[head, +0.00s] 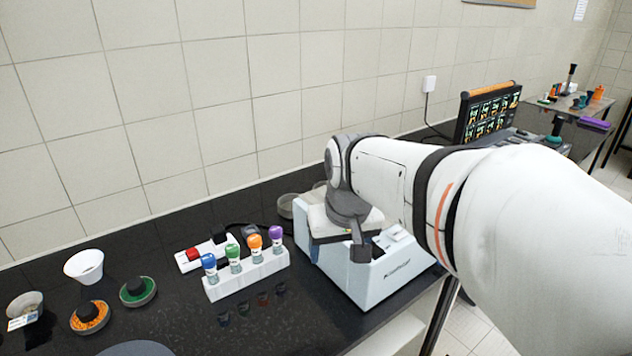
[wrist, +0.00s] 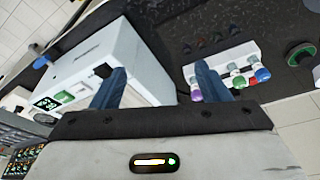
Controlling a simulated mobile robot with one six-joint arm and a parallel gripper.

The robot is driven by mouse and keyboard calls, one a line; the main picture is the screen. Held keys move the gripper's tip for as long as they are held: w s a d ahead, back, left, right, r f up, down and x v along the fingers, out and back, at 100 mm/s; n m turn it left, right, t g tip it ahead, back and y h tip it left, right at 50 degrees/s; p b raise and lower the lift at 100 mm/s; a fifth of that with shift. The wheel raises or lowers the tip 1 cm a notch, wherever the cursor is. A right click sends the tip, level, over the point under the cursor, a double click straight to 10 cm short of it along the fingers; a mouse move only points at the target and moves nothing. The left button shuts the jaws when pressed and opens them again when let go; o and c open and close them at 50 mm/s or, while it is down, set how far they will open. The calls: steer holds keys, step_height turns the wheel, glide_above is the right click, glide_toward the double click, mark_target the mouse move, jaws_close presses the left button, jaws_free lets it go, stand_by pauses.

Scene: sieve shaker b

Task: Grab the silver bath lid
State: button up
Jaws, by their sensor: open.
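The white bath (head: 385,283) stands on the black bench in the head view, with its control panel facing front right. It also shows in the wrist view (wrist: 120,60), at left. My gripper (head: 360,238) is over the bath in the head view and hides much of its top. In the wrist view, my gripper (wrist: 160,78) has its two blue-grey fingers spread apart with nothing held between them. I cannot clearly make out the silver lid. A grey round piece (head: 287,206) shows partly behind the bath's left side, and I cannot tell what it is.
A white rack (head: 247,277) with several coloured-cap vials stands just left of the bath. A red-buttoned device (head: 193,257), a white bowl (head: 84,266) and round dishes (head: 137,291) lie further left. A monitor (head: 488,112) stands at right. The tiled wall is close behind.

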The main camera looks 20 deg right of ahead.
steer(key=shift+o, duration=0.3)
steer(key=w+d+r, duration=0.1)
steer(key=w+d, duration=0.2)
steer(key=w, duration=0.4)
steer(key=w+d+r+m, duration=0.1)
steer(key=w+d, duration=0.3)
steer(key=w, duration=0.2)
steer(key=shift+w+r, duration=0.2)
steer(key=shift+w, duration=0.15)
steer(key=shift+m+h, duration=0.3)
steer(key=shift+m, duration=0.2)
steer(key=w+d, duration=0.3)
steer(key=w+d+f, duration=0.1)
steer(key=w+d, duration=0.1)
steer(key=w, duration=0.2)
steer(key=w+d, duration=0.3)
steer(key=shift+w+d+f+b, duration=0.15)
steer(key=shift+w+d+b, duration=0.15)
steer(key=shift+d, duration=0.05)
steer(key=shift+w+d+f, duration=0.2)
steer(key=shift+d+f, duration=0.05)
steer(key=shift+w+f, duration=0.1)
steer(key=shift+f, duration=0.25)
steer(key=x, duration=0.3)
steer(key=p+x, duration=0.1)
steer(key=x, duration=0.2)
steer(key=shift+a+f+p, duration=0.15)
steer(key=shift+f+p, duration=0.15)
steer(key=shift+f, duration=0.05)
steer(key=shift+c, duration=0.4)
